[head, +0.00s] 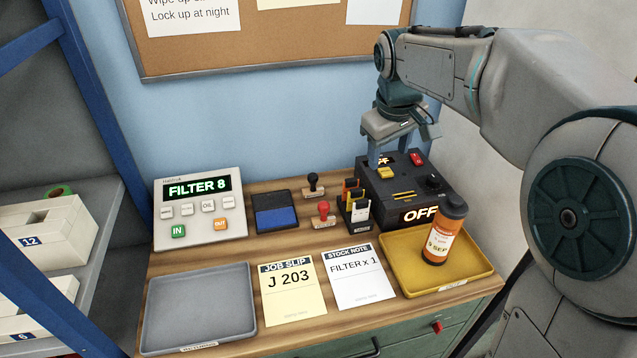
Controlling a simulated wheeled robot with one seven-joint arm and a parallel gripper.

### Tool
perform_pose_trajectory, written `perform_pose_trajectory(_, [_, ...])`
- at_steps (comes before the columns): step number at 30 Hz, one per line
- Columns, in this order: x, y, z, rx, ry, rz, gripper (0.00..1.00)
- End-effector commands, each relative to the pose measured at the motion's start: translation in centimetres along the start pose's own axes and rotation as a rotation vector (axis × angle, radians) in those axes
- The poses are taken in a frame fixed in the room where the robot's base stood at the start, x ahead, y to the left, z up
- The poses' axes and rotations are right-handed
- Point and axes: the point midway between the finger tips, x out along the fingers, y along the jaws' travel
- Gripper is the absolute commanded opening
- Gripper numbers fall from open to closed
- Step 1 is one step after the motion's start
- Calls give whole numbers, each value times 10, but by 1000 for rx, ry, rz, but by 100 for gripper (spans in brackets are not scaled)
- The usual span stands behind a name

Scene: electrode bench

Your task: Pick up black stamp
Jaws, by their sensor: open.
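The black stamp (313,184) stands upright at the back of the bench, with a round black knob on a wooden base. It is right of the blue ink pad (276,212) and behind the red stamp (324,214). My gripper (386,162) is open and points down over the black box with the OFF display (405,190), to the right of the black stamp and apart from it. Its fingertips are close to the box's top. I cannot tell whether they touch it.
A holder with coloured cards (356,206) stands between the stamps and the box. A yellow tray (400,274) holds an orange bottle (443,232). A grey tray (199,305), two paper slips and a FILTER 8 panel (198,208) occupy the left and front.

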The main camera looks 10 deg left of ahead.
Motion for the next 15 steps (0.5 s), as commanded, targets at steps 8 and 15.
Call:
perform_pose_trajectory(8, [51, -39, -107, -293, -26, 25, 56])
perform_pose_trajectory(15, [87, -81, -166, -484, -42, 51, 56])
